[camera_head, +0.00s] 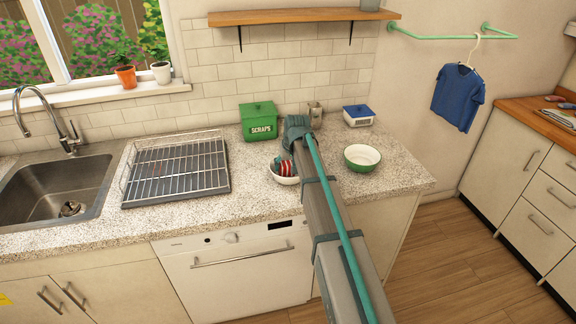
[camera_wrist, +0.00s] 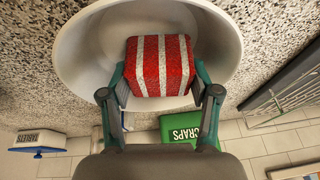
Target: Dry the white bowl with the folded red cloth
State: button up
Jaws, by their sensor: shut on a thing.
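The white bowl (camera_head: 283,180) stands on the speckled counter right of the dish rack, partly hidden by my arm in the head view. In the wrist view the bowl (camera_wrist: 85,50) fills the upper middle. The folded red cloth (camera_wrist: 160,66), with white stripes, is inside the bowl's outline, in front of its inner wall; whether it touches the wall I cannot tell. My gripper (camera_wrist: 160,88) is shut on the cloth, one finger at each side. In the head view the cloth (camera_head: 286,167) shows as a small red patch at the bowl.
A green scraps bin (camera_head: 259,121) stands behind the bowl. A green bowl with a white inside (camera_head: 362,157) and a blue-and-white tablets box (camera_head: 358,115) are to the right. The wire dish rack (camera_head: 178,168) and sink (camera_head: 60,190) are to the left.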

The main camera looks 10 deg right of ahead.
jog(key=shift+s, duration=0.2)
jog(key=shift+s, duration=0.35)
jog(key=shift+s+r, duration=0.1)
jog(key=shift+s, duration=0.15)
jog(key=shift+w+d, duration=0.4)
jog(key=shift+w, duration=0.05)
dwell(0.7)
jog(key=shift+r+p, duration=2.85)
jog(key=shift+r, duration=2.1)
